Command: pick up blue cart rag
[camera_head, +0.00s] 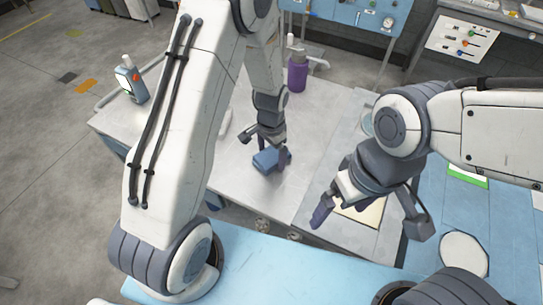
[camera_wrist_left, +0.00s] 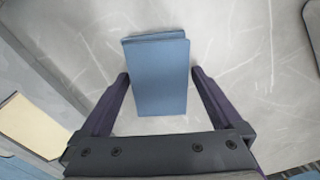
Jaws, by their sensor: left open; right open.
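The blue cart rag (camera_head: 266,160) is a folded blue block on the grey metal cart top (camera_head: 228,178). In the left wrist view the rag (camera_wrist_left: 158,75) lies ahead of and partly between the open fingers, with a gap on each side. My left gripper (camera_head: 264,147) is open and empty, just over the rag in the head view; it also shows in the left wrist view (camera_wrist_left: 158,78). My right gripper (camera_head: 366,212) is open and empty, to the right over a pale yellow sheet (camera_head: 362,214).
A blue-grey spray bottle (camera_head: 131,80) stands at the cart's left and a purple bottle (camera_head: 297,72) at its back. A blue surface (camera_head: 262,262) lies in front. A yellow sheet (camera_wrist_left: 30,127) is at the left in the wrist view. Clear metal surrounds the rag.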

